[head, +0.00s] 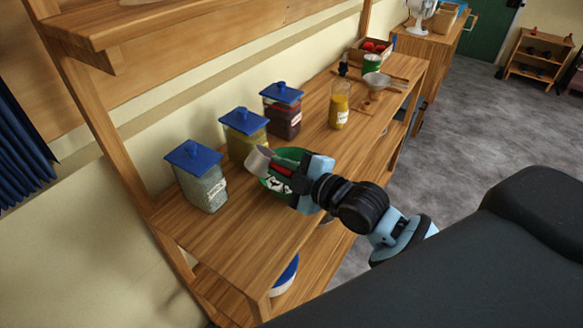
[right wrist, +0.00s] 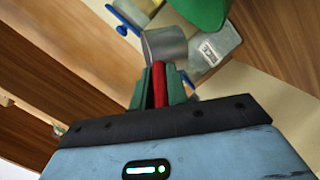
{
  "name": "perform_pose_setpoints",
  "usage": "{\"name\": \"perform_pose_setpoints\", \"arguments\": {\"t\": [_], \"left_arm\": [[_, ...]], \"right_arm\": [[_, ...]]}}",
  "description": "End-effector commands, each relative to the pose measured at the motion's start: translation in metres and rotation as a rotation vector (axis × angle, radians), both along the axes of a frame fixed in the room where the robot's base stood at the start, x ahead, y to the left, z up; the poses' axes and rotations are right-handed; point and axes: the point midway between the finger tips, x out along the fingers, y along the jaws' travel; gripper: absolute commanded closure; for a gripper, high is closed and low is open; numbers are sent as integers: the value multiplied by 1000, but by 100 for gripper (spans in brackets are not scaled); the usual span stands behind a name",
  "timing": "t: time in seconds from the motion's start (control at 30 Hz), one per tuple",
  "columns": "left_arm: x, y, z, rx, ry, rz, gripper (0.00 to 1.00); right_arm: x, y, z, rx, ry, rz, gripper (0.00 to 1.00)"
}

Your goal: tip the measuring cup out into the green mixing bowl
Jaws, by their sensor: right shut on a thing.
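My right gripper (head: 279,172) is shut on the red handle (right wrist: 158,82) of a grey metal measuring cup (head: 257,162). The cup also shows in the right wrist view (right wrist: 165,45), beyond the fingertips. The green mixing bowl (head: 292,153) stands on the wooden counter, partly hidden behind the gripper. In the head view the cup is at the bowl's left side and looks tilted. I cannot tell whether it touches the bowl. The insides of the cup and bowl are hidden. A green edge of the bowl shows in the right wrist view (right wrist: 205,12). My left gripper is out of view.
Several blue-lidded jars stand along the wall; the nearest (head: 203,192) is just left of the cup. A yellow-filled bottle (head: 340,110) and a pale funnel-like dish (head: 376,81) stand farther back. The counter's near left end (head: 225,240) is clear. A shelf (head: 100,35) hangs above.

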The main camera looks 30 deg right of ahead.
Motion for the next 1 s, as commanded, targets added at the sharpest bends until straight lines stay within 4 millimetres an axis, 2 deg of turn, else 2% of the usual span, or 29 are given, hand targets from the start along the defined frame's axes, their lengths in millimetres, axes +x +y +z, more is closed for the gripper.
{"name": "perform_pose_setpoints", "arguments": {"t": [0.07, 0.63, 0.8, 1.0], "left_arm": [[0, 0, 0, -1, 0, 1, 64], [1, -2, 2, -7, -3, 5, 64], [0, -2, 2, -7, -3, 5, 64], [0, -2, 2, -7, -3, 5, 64]], "right_arm": [[0, 4, 8, -72, -11, 1, 100], [-4, 58, -7, -536, -46, 1, 100], [-5, 66, -25, -620, -48, 1, 100], [-5, 73, -38, -685, -54, 1, 100]]}}
